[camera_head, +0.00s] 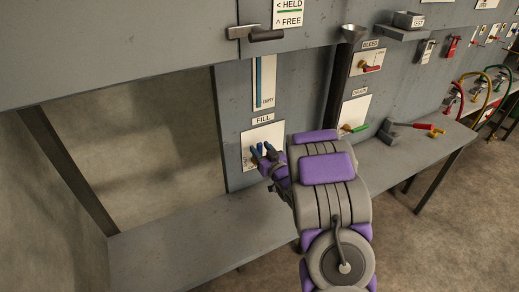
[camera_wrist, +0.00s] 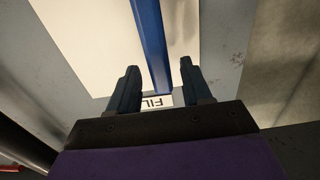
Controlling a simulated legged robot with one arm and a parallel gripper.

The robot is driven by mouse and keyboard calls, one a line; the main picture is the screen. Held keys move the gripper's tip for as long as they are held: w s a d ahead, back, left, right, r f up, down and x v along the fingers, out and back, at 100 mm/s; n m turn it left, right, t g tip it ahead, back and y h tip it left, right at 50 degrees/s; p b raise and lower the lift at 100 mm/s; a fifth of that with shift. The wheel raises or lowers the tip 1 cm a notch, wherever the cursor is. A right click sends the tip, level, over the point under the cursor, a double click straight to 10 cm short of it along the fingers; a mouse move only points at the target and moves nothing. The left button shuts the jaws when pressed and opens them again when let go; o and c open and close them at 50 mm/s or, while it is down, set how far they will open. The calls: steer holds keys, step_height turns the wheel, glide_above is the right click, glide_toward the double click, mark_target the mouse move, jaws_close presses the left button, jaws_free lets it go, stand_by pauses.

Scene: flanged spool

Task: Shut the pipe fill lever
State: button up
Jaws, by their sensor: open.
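The fill lever is a blue bar (camera_wrist: 148,35) in the wrist view. It runs down from the top edge in front of a white plate (camera_wrist: 90,40). Its lower end overlaps the upside-down FILL label (camera_wrist: 157,102). My gripper (camera_wrist: 158,68) is open, with one dark finger on each side of the bar and gaps on both sides. In the head view my gripper (camera_head: 264,153) is at the white plate under the FILL label (camera_head: 263,119). There my gripper and arm hide much of the plate, and I cannot clearly tell lever from fingers.
A blue gauge strip (camera_head: 259,80) is above the FILL label. To the right are the BLEED valve (camera_head: 370,68), the DRAIN lever (camera_head: 354,128) and a dark vertical pipe (camera_head: 340,85).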

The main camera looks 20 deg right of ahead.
steer(key=shift+w, duration=0.75)
jaws_close()
